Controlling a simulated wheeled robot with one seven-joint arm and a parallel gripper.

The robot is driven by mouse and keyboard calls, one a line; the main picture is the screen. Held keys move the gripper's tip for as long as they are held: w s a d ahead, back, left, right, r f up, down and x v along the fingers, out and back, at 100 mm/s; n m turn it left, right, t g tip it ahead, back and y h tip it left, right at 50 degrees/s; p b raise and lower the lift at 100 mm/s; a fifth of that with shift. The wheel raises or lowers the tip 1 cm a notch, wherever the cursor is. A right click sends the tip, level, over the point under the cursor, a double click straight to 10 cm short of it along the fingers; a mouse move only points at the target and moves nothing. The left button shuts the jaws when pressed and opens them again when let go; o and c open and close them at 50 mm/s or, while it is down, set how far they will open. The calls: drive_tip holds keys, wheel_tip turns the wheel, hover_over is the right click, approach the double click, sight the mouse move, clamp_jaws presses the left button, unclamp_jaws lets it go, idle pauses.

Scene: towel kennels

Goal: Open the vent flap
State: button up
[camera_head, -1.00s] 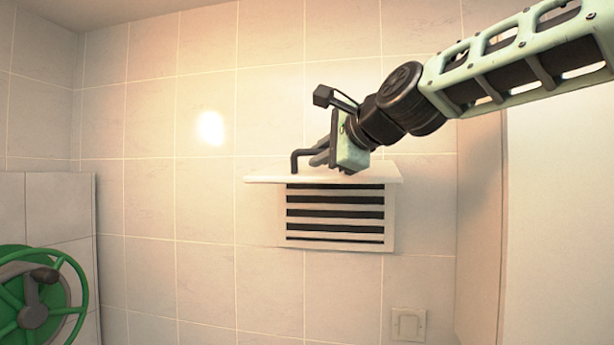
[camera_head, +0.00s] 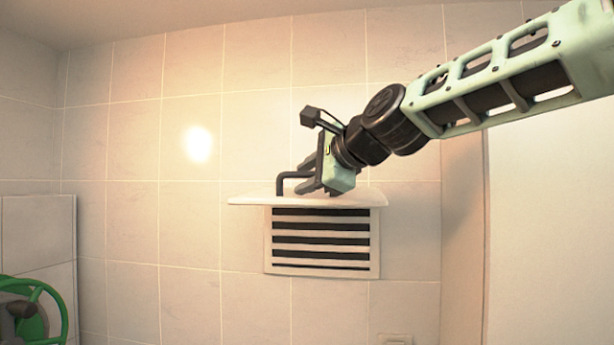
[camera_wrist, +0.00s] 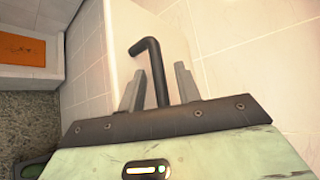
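The vent flap (camera_head: 255,198) is a white panel on the tiled wall. It stands out roughly level, above the dark-slotted vent grille (camera_head: 320,257), which is uncovered. A dark bent handle (camera_head: 281,184) rises from the flap's upper face. The handle also shows in the wrist view (camera_wrist: 153,62), with the white flap (camera_wrist: 125,35) behind it. My gripper (camera_head: 308,186) is just above the flap, at the handle. In the wrist view my gripper's fingers (camera_wrist: 158,88) are apart, one on each side of the handle, with small gaps visible. The handle's lower part is hidden by the gripper body.
A green wheel (camera_head: 45,308) is at the lower left, by a low tiled partition (camera_head: 40,235). A small wall plate (camera_head: 395,340) is below the grille. A pale panel (camera_head: 550,230) stands at the right. An orange surface (camera_wrist: 22,55) shows in the wrist view.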

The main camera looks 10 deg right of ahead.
drive_tip(key=shift+s, duration=0.1)
drive_tip(key=b+v, duration=1)
drive_tip(key=v, duration=0.7)
drive_tip(key=shift+s, duration=0.1)
drive_tip(key=shift+f, duration=0.1)
